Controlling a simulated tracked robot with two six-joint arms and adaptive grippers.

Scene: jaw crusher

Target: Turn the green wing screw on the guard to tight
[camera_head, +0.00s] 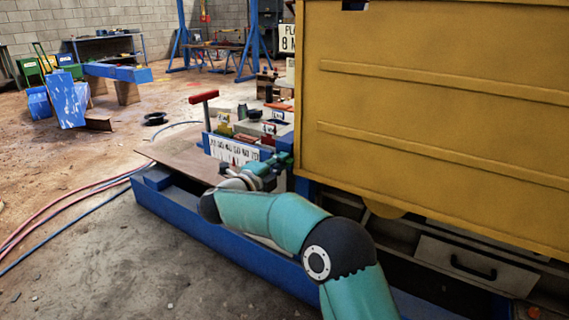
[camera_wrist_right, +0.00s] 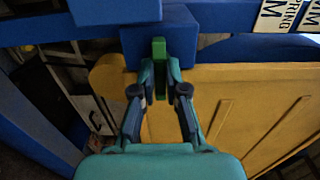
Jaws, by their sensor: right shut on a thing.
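The green wing screw (camera_wrist_right: 159,50) shows in the right wrist view as a narrow upright green piece in front of a blue block (camera_wrist_right: 190,48). My right gripper (camera_wrist_right: 159,78) is shut on it, with one fingertip on each side of its lower part. The yellow guard (camera_head: 430,120) is a large ribbed panel on the right of the head view, and it also shows in the right wrist view (camera_wrist_right: 230,100). In the head view my right gripper (camera_head: 276,165) is at the guard's left edge, and the screw cannot be made out there. My left gripper is not in view.
A blue base rail (camera_head: 215,240) runs below my right arm. A red-handled lever (camera_head: 204,98) and a labelled scale plate (camera_head: 234,151) stand close to the gripper. Hoses (camera_head: 70,215) lie on the open floor at left.

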